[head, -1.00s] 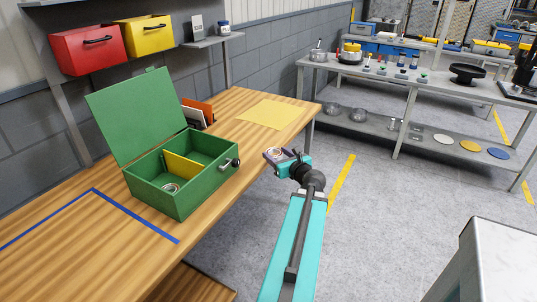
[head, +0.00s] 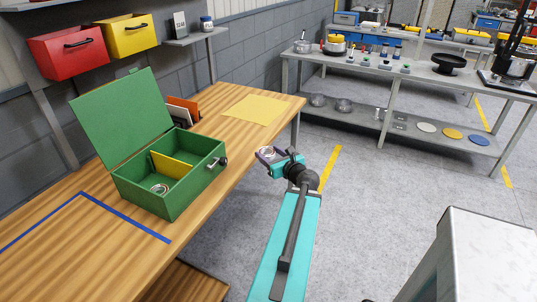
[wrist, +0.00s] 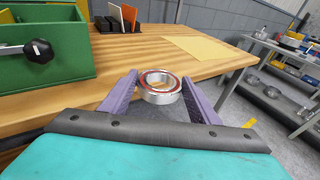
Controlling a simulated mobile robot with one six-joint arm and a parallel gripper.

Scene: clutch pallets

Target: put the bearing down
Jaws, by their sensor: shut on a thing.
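The bearing (wrist: 159,87) is a silver ring with a red inner band. My gripper (wrist: 159,88) is shut on it, with the purple fingers on either side of it. In the head view my gripper (head: 269,155) holds the bearing off the right edge of the wooden table (head: 105,258), over the floor. The table also shows in the wrist view (wrist: 200,62) beyond the bearing. An open green box (head: 190,190) stands on the table to the left of my gripper. It has a yellow divider (head: 172,164), and ring-shaped parts (head: 159,189) lie in its near compartment.
A yellow sheet (head: 251,109) lies flat at the table's far end. A rack with orange and white cards (head: 183,112) stands behind the box. Blue tape (head: 130,218) marks the near tabletop. A grey shelf bench (head: 400,88) is at back right, and a pale block (head: 480,260) at lower right.

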